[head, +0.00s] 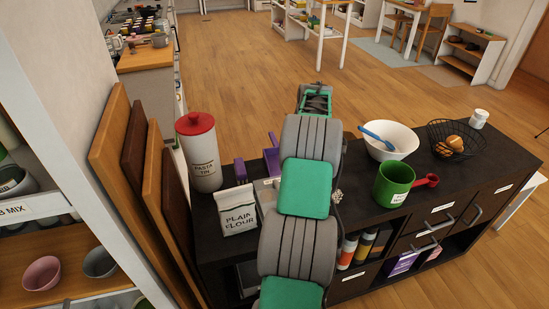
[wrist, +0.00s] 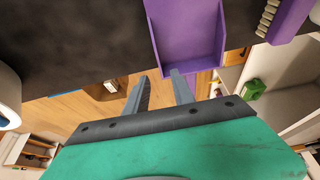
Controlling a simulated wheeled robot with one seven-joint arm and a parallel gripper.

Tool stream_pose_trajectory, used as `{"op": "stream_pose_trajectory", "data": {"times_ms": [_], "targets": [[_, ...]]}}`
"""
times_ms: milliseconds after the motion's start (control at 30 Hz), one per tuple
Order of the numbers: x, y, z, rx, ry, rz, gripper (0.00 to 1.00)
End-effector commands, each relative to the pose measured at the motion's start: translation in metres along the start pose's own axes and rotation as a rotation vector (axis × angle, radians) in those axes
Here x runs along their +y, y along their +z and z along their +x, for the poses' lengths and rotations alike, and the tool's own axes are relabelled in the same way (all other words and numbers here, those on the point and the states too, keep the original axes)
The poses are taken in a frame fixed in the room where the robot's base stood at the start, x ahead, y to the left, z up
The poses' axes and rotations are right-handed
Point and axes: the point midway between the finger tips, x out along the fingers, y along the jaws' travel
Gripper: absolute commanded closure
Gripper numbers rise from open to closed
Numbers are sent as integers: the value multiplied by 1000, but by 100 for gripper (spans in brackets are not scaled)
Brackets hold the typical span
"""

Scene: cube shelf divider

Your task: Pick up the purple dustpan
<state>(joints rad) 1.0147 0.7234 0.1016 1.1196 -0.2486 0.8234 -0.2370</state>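The purple dustpan (wrist: 188,38) shows in the wrist view as a shallow pan with raised side walls, at the top centre over the dark counter's edge. My gripper (wrist: 157,82) is open and empty, its two grey fingers apart; the right fingertip appears close to the pan's lower edge, though contact cannot be told. A purple brush (wrist: 287,18) with pale bristles lies to the pan's right. In the head view, purple pieces (head: 239,171) show left of my arm, partly hidden; which is the dustpan is unclear. My arm hides my gripper's fingers there.
The dark counter (head: 352,205) carries a flour bag (head: 238,210), a red-lidded pasta tin (head: 201,158), a white bowl (head: 391,142), a green mug (head: 394,184) and a wire basket (head: 457,139). Wooden boards (head: 140,175) lean at the left. Open floor lies beyond.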

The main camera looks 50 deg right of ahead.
Motion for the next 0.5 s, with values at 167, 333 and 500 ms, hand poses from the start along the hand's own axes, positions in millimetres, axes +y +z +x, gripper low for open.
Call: {"op": "stream_pose_trajectory", "data": {"times_ms": [167,333,500], "targets": [[3,3,24,-4,2,9,70],[0,4,55,-3,1,8,70],[-1,3,68,-1,2,6,70]]}}
